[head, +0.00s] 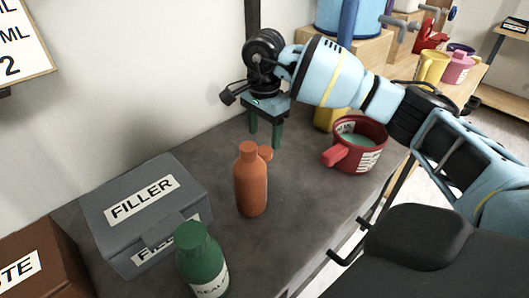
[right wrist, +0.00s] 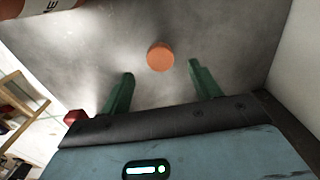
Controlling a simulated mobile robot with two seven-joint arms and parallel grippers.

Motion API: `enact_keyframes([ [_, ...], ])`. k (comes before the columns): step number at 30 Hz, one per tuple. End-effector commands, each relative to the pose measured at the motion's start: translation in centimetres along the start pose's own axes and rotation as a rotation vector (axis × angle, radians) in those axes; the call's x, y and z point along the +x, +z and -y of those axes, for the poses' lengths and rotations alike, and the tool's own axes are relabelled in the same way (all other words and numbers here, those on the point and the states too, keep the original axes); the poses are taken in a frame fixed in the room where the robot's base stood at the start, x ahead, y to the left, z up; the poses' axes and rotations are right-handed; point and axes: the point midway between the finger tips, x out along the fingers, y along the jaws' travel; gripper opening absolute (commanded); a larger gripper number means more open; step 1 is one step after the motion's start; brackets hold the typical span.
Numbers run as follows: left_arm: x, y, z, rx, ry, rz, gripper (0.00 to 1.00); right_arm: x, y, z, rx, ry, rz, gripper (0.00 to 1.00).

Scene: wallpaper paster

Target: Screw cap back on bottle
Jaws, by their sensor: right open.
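An orange bottle (head: 250,185) stands upright on the grey table, and part of it shows at the top left of the right wrist view (right wrist: 38,6). A round orange cap (head: 266,153) sits just behind the bottle in the head view. In the right wrist view the cap (right wrist: 160,57) lies in front of the gap between my fingertips. My right gripper (head: 265,143) points down behind the cap, with its green fingers apart and empty. It also shows in the right wrist view (right wrist: 161,68). My left gripper is not in view.
A green sealant bottle (head: 202,263) stands at the front, beside a grey filler box (head: 145,215). A red mug (head: 362,155) with greenish contents stands at the right under my right arm. A wall rises behind the table. Bare table lies right of the orange bottle.

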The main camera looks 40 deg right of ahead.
Motion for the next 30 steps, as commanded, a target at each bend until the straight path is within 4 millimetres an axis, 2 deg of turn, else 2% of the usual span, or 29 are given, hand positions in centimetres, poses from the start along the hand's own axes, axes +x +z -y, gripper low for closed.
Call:
enact_keyframes([
  [5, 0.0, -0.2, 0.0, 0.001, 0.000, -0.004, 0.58, 0.1, 0.0, 0.0, 0.000, 0.000, -0.001, 0.63],
  [15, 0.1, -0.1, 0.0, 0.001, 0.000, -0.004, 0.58, 4.3, 0.0, -0.1, 0.001, 0.003, -0.001, 0.63],
  [18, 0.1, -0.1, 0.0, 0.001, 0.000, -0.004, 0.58, 5.0, 0.0, -0.1, 0.001, 0.000, -0.001, 0.63],
  [29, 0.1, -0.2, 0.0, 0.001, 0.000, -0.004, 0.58, 5.1, 0.0, 0.0, 0.001, 0.000, -0.001, 0.63],
  [30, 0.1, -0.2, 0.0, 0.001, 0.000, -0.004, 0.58, 5.1, 0.0, 0.0, 0.001, 0.000, -0.001, 0.60],
])
